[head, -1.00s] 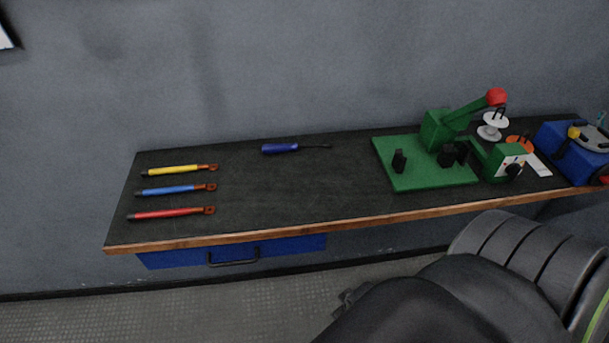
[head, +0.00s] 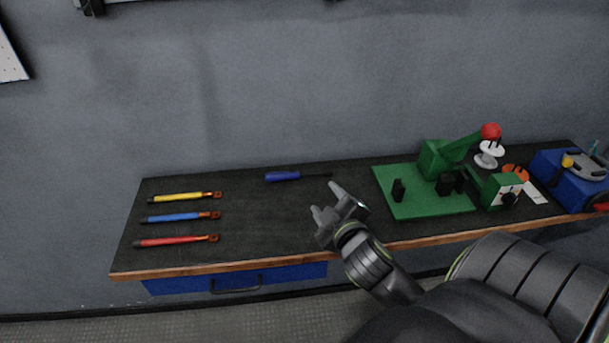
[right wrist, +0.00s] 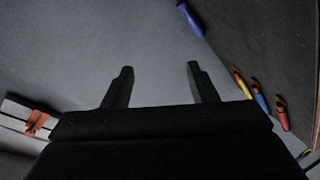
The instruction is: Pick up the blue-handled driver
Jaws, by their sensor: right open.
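The blue-handled driver (head: 284,176) lies on the dark bench top near its back edge, handle to the left and thin dark shaft to the right. In the right wrist view its blue handle (right wrist: 190,18) shows at the top, beyond the fingertips and to their right. My right gripper (head: 325,199) is open and empty, over the bench to the right of and in front of the driver, apart from it. Both fingers of the gripper (right wrist: 158,70) show spread in the right wrist view. My left gripper is not in view.
Yellow, blue and red cables (head: 180,218) with copper lugs lie at the left of the bench (head: 250,235). A green press (head: 425,205) with a red-knobbed lever stands close to the right of my gripper. A blue box (head: 570,180) is at the far right. The bench middle is clear.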

